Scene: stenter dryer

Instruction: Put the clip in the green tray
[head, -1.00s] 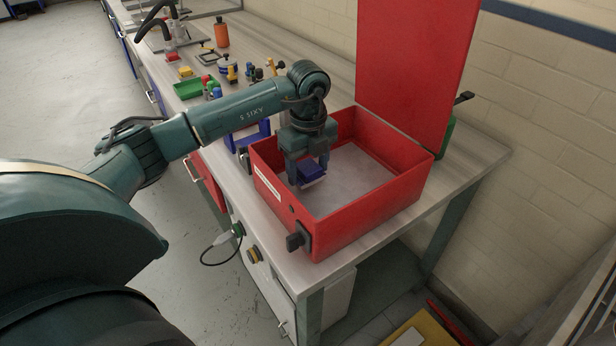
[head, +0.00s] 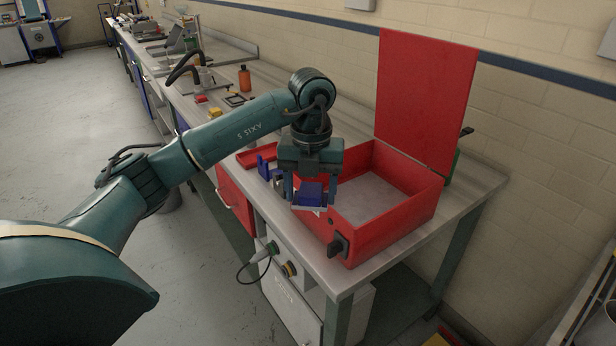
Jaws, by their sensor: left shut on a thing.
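My left gripper (head: 308,200) points down and is shut on the clip (head: 311,193), a blue block with a pale metal edge along its bottom. It holds the clip above the front left wall of the open red box (head: 388,238). The gripper fingers cover part of the clip. The green tray cannot be made out now; my left arm covers part of the bench where green items stood in the earlier view. My right gripper is out of view.
The box's red lid (head: 425,100) stands upright at the back. A blue holder (head: 263,167) and a flat red tray (head: 258,156) lie left of the box. An orange bottle (head: 245,78) and a yellow block (head: 215,112) stand farther along the bench.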

